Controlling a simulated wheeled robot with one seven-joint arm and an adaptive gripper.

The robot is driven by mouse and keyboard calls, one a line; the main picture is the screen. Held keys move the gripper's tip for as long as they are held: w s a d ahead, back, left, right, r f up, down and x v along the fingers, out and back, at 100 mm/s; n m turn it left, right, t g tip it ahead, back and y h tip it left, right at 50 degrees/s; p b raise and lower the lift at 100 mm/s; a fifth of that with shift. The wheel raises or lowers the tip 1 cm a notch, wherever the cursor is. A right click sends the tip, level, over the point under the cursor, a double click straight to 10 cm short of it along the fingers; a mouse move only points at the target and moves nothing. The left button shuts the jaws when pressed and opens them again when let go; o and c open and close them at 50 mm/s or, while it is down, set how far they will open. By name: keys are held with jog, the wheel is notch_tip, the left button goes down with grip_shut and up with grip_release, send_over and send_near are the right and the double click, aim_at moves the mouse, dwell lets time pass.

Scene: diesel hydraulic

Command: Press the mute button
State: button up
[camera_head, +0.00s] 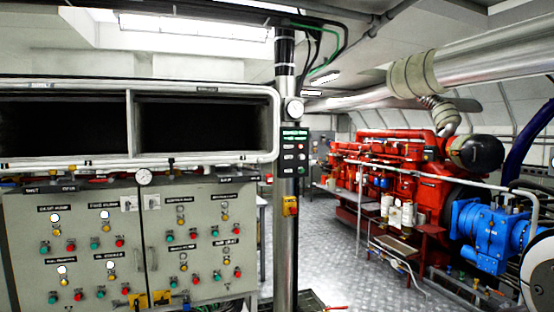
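A grey control cabinet (130,215) fills the lower left, with rows of red, green, yellow and white buttons and lamps. A small dark button box (294,152) is fixed to the metal column (285,240) in the middle and carries several small coloured buttons. The labels are too small to read, so I cannot tell which button is the mute button. A yellow box with a red knob (290,206) sits lower on the column. My gripper is not in view. A white and dark rounded part at the right edge seems to be my arm.
A red diesel engine (405,165) with a blue pump (490,235) stands at the right behind pipe rails. A framed dark opening (195,122) sits above the cabinet. Metal checker-plate floor (330,260) is open between column and engine.

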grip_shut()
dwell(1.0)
